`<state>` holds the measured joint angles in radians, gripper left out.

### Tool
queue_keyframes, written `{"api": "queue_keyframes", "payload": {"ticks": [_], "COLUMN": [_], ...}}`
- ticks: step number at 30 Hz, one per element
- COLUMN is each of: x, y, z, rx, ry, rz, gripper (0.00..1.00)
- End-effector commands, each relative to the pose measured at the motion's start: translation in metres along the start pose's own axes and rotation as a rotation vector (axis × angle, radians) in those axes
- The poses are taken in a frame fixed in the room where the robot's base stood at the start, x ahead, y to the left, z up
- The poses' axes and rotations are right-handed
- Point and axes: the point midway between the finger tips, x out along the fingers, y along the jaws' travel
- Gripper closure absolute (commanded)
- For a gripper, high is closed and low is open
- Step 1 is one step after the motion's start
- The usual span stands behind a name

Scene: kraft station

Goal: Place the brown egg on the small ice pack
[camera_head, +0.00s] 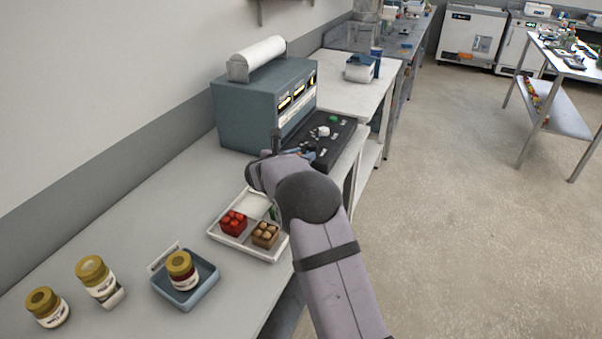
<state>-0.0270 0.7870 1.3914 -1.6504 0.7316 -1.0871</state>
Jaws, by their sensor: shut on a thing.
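My gripper (303,153) is at the near edge of a black tray, partly hidden behind my own wrist. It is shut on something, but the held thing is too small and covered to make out. Several brown round things, which look like eggs, sit in a small brown carton (265,234) in the white divided tray (240,244). A flat white thing (254,204) lies in the back part of that tray; I cannot tell whether it is an ice pack. A small white thing (323,131) also lies on the black tray.
The black tray (342,139) holds several small items, one green (334,119), before a grey-blue machine (262,106). A red carton (233,223) is in the white tray. A jar (181,270) stands in a blue tray (205,285); two more jars stand left.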

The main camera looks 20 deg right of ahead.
Motion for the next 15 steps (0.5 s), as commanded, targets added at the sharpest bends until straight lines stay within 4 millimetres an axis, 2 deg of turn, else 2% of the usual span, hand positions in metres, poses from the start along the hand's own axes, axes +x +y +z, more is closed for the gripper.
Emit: {"api": "queue_keyframes", "payload": {"ticks": [3,11,15], "x": [0.005,0.008,0.013], "y": [0.0,0.0,0.0], "z": [-0.013,-0.02,-0.033], "rx": [-0.002,0.0,-0.003], "ry": [0.001,0.0,0.002], "rz": [0.0,0.0,0.0], "gripper": [0.81,0.81,0.81]}}
